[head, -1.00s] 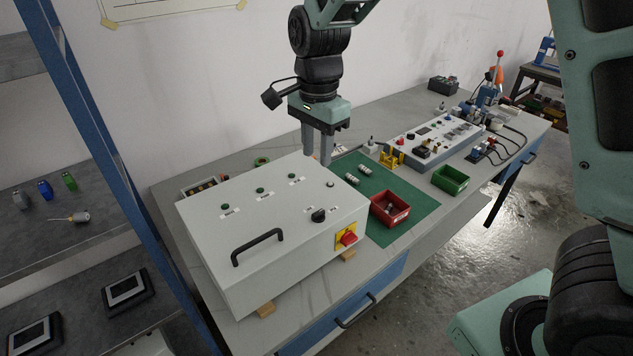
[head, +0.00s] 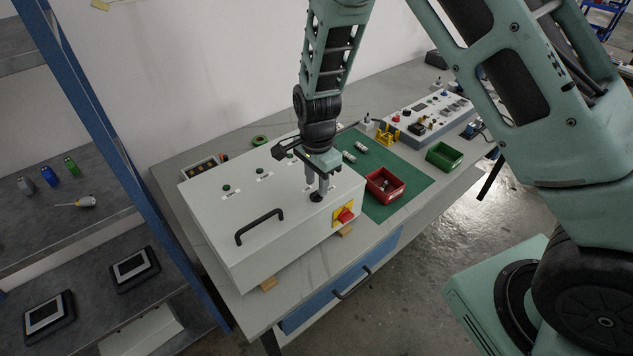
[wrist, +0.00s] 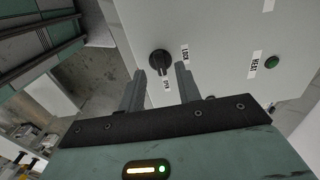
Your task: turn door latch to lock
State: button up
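The door latch is a round black knob (head: 316,197) on the light grey door (head: 262,205) of the box, near its right side. It shows large in the wrist view (wrist: 159,62), with a LOCK label (wrist: 186,54) and a second label (wrist: 168,87), seemingly OPEN, beside it. I cannot tell clearly which label the knob points to. My gripper (head: 319,186) points down just above the knob. In the wrist view its two fingers (wrist: 161,70) stand apart, open, with the knob just beyond and between the tips. I see no clear contact.
A black bar handle (head: 259,226) rises from the door's front left. A red switch on a yellow plate (head: 344,215) is on the box's side. A red bin (head: 384,185) and green bin (head: 443,155) stand to the right on the bench.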

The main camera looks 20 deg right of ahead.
aim_at(317, 195)
jog(key=shift+f, duration=1.15)
grip_shut()
